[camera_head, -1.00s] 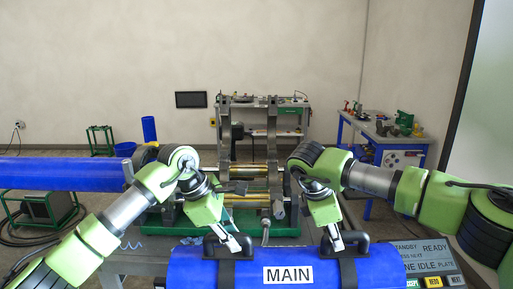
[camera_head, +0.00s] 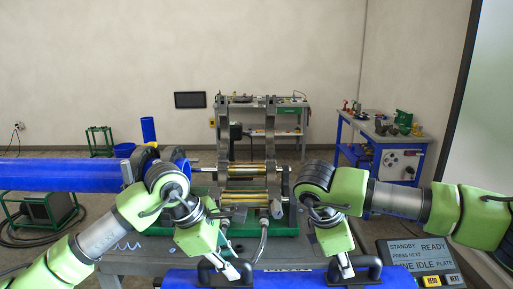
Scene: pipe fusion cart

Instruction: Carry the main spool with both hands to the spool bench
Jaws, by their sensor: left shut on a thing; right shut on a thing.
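The main spool (camera_head: 300,281) is a blue pipe with two black handles, at the bottom edge of the head view. Only its upper part shows, and its white label is nearly cut off. My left gripper (camera_head: 236,272) is shut on the spool's left handle. My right gripper (camera_head: 346,268) is shut on its right handle. The spool lies level across the picture, in front of the fusion machine (camera_head: 250,195). Its underside is out of view. I cannot tell which bench is the spool bench.
A grey table (camera_head: 150,252) lies beyond the spool, with a control panel (camera_head: 422,262) at right. A long blue pipe (camera_head: 60,174) extends left of the machine. A blue-framed bench (camera_head: 385,138) with tools stands at back right. Another bench (camera_head: 290,108) is at the back wall.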

